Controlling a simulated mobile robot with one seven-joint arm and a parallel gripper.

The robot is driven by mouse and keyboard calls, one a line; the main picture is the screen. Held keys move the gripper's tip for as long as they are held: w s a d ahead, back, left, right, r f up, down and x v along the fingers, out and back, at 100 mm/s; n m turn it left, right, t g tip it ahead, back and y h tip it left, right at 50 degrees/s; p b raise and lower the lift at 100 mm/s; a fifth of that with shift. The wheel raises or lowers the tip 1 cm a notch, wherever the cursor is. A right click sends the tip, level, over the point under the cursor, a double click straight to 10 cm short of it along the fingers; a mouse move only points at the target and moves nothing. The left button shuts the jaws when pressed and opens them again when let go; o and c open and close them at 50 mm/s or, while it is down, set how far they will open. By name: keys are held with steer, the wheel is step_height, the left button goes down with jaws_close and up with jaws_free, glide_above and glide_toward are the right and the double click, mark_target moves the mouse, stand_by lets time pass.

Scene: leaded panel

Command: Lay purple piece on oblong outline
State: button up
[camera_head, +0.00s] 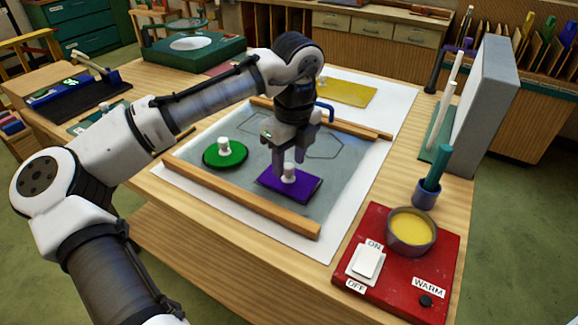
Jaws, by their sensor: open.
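The purple piece (303,190) is a flat rectangle with a white knob (289,171) on top. It lies on the grey panel sheet (342,177) near the front wooden bar. My gripper (289,166) is directly above it, pointing down, with open fingers around or just beside the knob; I cannot tell whether they touch it. A hexagon-like outline (325,147) is drawn on the sheet behind my gripper.
A green round piece (226,157) with a white knob lies left of the purple one. Wooden bars (240,195) edge the sheet. A yellow piece (346,92) lies at the back. A red warmer (385,275) with a yellow-filled pot stands front right, near a grey upright block (484,95).

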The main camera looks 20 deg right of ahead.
mark_target(292, 168)
step_height(292, 168, up, 10)
steer(key=shift+s+d+f, duration=0.15)
steer(key=shift+s, duration=0.15)
